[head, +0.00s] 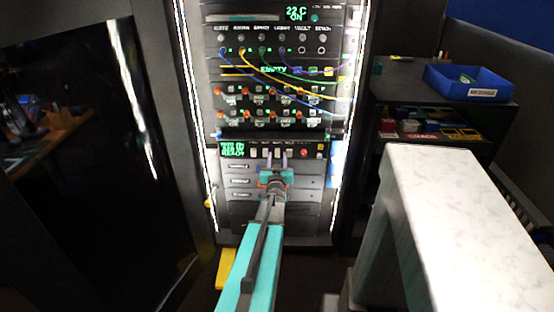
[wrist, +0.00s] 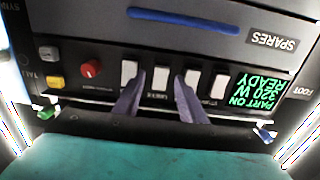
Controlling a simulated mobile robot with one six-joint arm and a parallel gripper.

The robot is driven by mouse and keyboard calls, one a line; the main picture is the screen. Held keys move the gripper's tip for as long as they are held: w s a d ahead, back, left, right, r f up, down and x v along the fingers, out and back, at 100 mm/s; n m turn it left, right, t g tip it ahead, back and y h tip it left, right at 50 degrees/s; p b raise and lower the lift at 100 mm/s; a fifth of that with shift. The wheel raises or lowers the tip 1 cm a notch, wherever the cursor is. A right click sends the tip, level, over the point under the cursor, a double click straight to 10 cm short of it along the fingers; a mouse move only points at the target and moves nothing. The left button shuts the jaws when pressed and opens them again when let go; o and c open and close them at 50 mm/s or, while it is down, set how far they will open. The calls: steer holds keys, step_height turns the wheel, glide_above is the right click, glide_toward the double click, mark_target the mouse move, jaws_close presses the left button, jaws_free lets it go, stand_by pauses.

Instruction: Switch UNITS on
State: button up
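A row of white rocker switches sits on the dark front of a rack unit. In the wrist view one rocker (wrist: 160,77) stands between my two fingertips, with a small label below it too blurred to read surely. I cannot tell for certain which rocker is UNITS. My gripper (wrist: 161,84) is open, with its purple fingers on either side of that rocker; contact cannot be made out. In the head view my gripper (head: 277,157) is at the same panel and partly hides the switches. The green display (wrist: 255,90) reads PART ON, 320 W, READY, upside down.
Neighbouring rockers (wrist: 129,72) and (wrist: 192,79) lie close outside my fingers. A red knob (wrist: 91,68) and a yellow button (wrist: 56,82) are further left. Above, in the head view, coloured cables (head: 290,75) hang across the rack. A white-topped table (head: 440,190) stands at right.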

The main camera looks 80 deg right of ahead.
steer(key=shift+c, duration=0.3)
jaws_close()
steer(key=b, duration=0.3)
steer(key=shift+d+f+h, duration=0.1)
steer(key=shift+f+h, duration=0.2)
steer(key=shift+h, duration=0.1)
steer(key=h+b, duration=0.1)
steer(key=b, duration=0.5)
steer(key=shift+d+f+h+b, duration=0.1)
steer(key=shift+f+h+b, duration=0.2)
steer(key=shift+h, duration=0.1)
steer(key=shift+r+b, duration=0.15)
steer(key=shift+b, duration=0.35)
steer(key=shift+r, duration=0.1)
steer(key=shift+o, duration=0.3)
jaws_free()
